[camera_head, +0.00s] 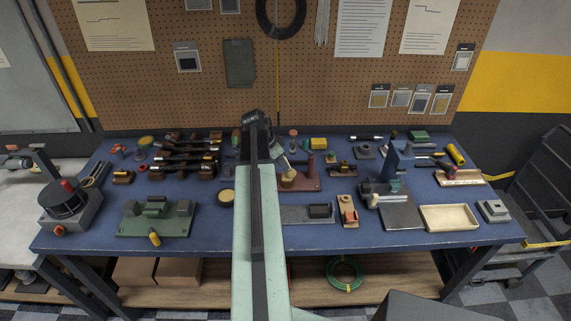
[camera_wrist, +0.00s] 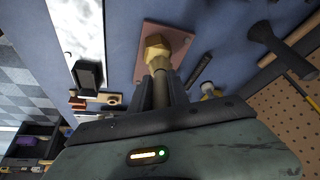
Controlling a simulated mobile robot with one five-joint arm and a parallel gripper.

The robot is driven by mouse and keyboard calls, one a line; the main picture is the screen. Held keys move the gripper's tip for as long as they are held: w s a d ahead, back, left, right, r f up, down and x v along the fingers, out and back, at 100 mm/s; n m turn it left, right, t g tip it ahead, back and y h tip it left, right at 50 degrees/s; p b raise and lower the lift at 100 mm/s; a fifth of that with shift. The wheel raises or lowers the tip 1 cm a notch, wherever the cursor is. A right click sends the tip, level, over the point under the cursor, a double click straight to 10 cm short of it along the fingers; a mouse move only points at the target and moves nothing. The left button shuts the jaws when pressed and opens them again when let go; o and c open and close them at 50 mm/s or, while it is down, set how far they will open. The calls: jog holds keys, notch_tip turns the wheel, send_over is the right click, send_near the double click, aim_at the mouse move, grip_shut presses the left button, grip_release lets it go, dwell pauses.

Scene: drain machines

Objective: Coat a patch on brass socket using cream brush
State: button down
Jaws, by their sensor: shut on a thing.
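My gripper (camera_wrist: 162,82) is shut on the cream brush (camera_wrist: 161,64), a pale tan piece held between its two dark fingers. In the wrist view, the brass socket (camera_wrist: 155,45), a golden faceted piece, shows right at the end of the brush, over a reddish plate (camera_wrist: 178,34). I cannot tell whether the brush touches it. In the head view my gripper (camera_head: 288,164) is low over the bench, and the brass socket (camera_head: 288,181) shows just below it at the left of the reddish plate (camera_head: 308,184). The brush tip is largely hidden.
A dark red post (camera_head: 311,163) stands on the plate close to the right of my gripper. A grey rail with a black block (camera_head: 320,211) lies in front. A green fixture (camera_head: 157,219) and a cream tray (camera_head: 449,218) stand farther off. Dark-handled tools (camera_head: 185,160) crowd the back left.

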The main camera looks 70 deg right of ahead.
jog(key=shift+w+a, duration=0.25)
jog(key=shift+w, duration=0.35)
jog(key=shift+w+a, duration=0.2)
jog(key=shift+w, duration=0.4)
notch_tip(320, 180, up, 6)
jog(key=p, duration=0.6)
notch_tip(320, 180, up, 3)
jog(key=p, duration=0.3)
jog(key=shift+f, duration=0.15)
